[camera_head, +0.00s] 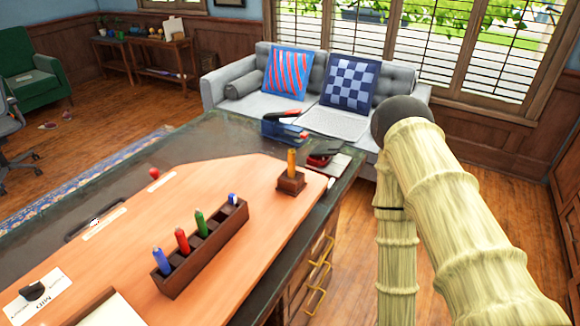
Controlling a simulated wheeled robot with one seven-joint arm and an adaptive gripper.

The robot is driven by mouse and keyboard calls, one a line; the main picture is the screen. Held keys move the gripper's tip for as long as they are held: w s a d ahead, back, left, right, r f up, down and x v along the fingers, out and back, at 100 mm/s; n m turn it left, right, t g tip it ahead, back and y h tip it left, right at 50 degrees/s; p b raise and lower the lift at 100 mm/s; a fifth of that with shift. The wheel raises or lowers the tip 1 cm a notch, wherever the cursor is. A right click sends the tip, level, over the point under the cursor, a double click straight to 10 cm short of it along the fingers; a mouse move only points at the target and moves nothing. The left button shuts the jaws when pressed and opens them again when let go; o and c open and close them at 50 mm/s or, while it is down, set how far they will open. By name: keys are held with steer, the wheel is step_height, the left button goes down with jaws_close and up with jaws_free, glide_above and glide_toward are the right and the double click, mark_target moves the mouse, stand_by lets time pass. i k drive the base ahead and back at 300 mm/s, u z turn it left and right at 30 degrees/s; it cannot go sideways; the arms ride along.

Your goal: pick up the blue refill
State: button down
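A dark wooden holder (206,262) with a row of slots stands on the desk. A blue pencil-like piece (162,261) stands upright in its near left end. A red one (182,240) and a green one (200,222) stand in the slots after it. A shorter blue and white piece (233,200) sits low at the far right end. I cannot tell which of the two blue pieces is the blue refill. My arm, in a pale ribbed cover, rises at the right, apart from the holder. My gripper is not visible.
The desk (130,240) has a small wooden block (291,182) holding an orange stick, a red ball (154,173), a stapler-like red and black item (322,156) and a blue tray (282,132). A grey sofa (215,88) stands behind. The desk around the holder is mostly clear.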

mark_target(233, 198)
steer(key=z, duration=0.05)
steer(key=k, duration=1)
steer(key=z, duration=1.75)
steer(key=i, duration=1)
steer(key=u, duration=3)
